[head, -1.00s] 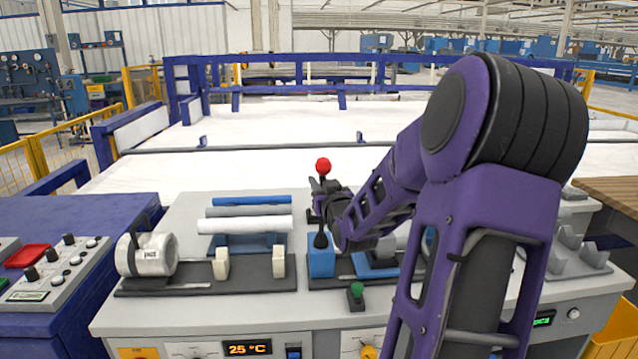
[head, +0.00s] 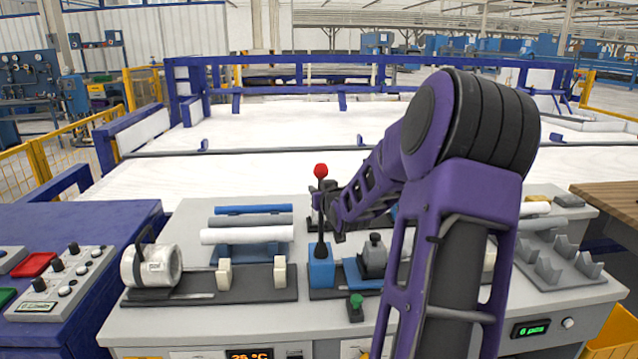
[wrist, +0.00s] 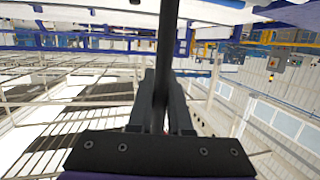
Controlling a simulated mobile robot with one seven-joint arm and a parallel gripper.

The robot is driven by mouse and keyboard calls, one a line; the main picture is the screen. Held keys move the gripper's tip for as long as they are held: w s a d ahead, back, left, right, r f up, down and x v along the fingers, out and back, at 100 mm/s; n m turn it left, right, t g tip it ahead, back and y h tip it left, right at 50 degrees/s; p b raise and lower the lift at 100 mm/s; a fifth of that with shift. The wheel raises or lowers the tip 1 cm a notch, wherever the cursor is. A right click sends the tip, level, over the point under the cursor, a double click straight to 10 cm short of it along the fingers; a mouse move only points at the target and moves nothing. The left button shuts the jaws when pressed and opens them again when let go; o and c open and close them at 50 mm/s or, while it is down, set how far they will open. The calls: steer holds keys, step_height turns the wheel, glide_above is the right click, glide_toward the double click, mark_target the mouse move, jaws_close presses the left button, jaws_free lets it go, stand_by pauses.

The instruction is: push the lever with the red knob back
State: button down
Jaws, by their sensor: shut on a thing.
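The lever with the red knob (head: 320,171) stands near the middle of the grey bench, its dark shaft (head: 321,220) rising nearly upright from a blue base (head: 321,270). My gripper (head: 322,190) is at the upper shaft, just below the knob, and is shut on the lever. In the wrist view the dark shaft (wrist: 168,45) runs between the two fingers of my gripper (wrist: 162,85). The fingers hide part of the shaft in the head view.
Left of the lever, a rack holds blue, grey and white pipes (head: 247,235). A white cylinder fixture (head: 152,264) stands further left. A black block (head: 374,256) sits right of the lever base, and a green knob (head: 356,301) is in front. Grey cradles (head: 562,260) are at the right.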

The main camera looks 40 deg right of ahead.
steer(key=shift+w+d+f+g+y+p, duration=0.15)
steer(key=shift+w+d+g+p, duration=0.2)
steer(key=shift+w+p, duration=0.3)
steer(key=shift+w+d+f+g+y+p, duration=0.2)
steer(key=shift+w+d+g+p, duration=0.2)
steer(key=shift+w+p, duration=0.25)
steer(key=shift+w+d+f+g+y+p, duration=0.15)
steer(key=shift+w+d+g+p, duration=0.2)
steer(key=shift+w+p, duration=0.25)
steer(key=shift+s, duration=0.1)
steer(key=c, duration=0.8)
jaws_free()
steer(key=shift+f, duration=0.1)
steer(key=shift+c, duration=0.2)
steer(key=p+v, duration=0.1)
steer(key=v, duration=1.6)
